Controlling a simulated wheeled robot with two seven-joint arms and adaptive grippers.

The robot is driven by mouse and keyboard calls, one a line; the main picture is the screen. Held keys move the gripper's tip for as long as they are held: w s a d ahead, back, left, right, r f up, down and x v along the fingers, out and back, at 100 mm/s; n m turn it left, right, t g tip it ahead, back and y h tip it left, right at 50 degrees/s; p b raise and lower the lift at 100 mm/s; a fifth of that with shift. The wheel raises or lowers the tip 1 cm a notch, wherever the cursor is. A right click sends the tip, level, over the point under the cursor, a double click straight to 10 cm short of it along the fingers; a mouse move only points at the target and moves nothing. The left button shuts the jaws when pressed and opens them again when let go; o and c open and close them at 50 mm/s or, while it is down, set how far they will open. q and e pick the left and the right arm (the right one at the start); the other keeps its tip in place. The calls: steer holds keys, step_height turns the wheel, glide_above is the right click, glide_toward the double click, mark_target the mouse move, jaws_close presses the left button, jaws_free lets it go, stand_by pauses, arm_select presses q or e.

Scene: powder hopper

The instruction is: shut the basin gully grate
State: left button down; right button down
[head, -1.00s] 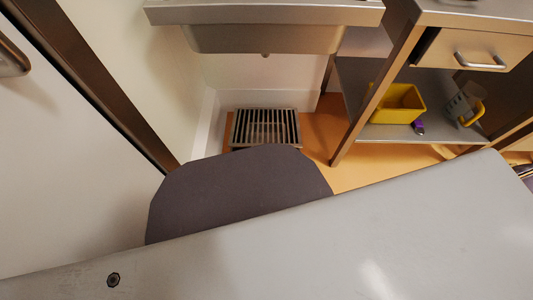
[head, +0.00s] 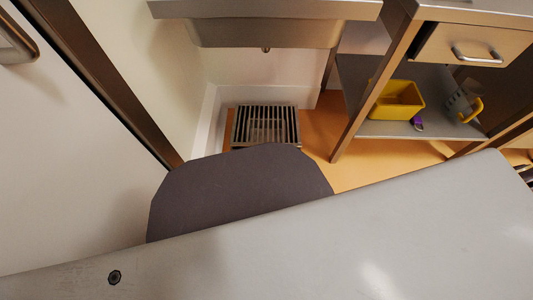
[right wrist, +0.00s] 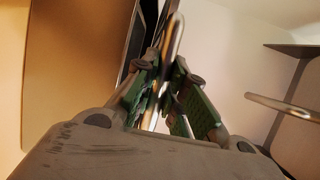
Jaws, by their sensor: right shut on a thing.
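The gully grate (head: 265,126), a dark metal rectangle with parallel slats, is at floor level below the steel basin (head: 265,32). Its near edge is partly hidden. I cannot tell from this angle whether it lies flush or is raised. Neither gripper shows in the head view. In the right wrist view my right gripper (right wrist: 163,88), with green finger pads, is shut on a thin shiny metal bar (right wrist: 173,40). I cannot tell what the bar belongs to.
A steel bench at right has a drawer (head: 462,44) and a lower shelf (head: 385,129) holding a yellow bin (head: 396,103). A white wall stands left of the basin. A little orange floor (head: 318,135) is clear right of the grate. A metal rod (right wrist: 282,106) shows in the wrist view.

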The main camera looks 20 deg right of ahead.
steer(key=shift+f, duration=0.15)
stand_by(0.3)
steer(key=c, duration=1.5)
jaws_free()
steer(key=shift+o, duration=0.2)
steer(key=shift+r, duration=0.45)
steer(key=shift+a+r, duration=0.1)
steer(key=shift+r, duration=4.55)
steer(key=shift+f, duration=0.1)
